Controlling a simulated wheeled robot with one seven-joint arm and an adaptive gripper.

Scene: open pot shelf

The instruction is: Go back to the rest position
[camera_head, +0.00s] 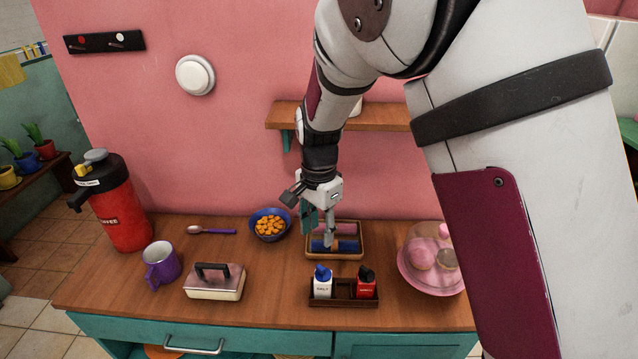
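My gripper (318,226) hangs from the raised arm, pointing down over the wooden tray (362,254) at the back of the counter. One grey finger reaches down in front of the tray's contents. A teal patch shows beside the fingers; I cannot tell whether it is part of the gripper or something between the fingers. The tray holds a blue roll (346,245) and a purplish roll (347,228), partly hidden by my gripper. Whether the fingers touch either roll is unclear.
A wall shelf (386,118) is close behind my arm. On the counter (265,314) stand a red coffee dispenser (122,218), purple mug (162,271), spoon (214,231), snack bowl (262,237), lidded dish (214,290), bottle caddy (343,300) and pink domed plate (436,285).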

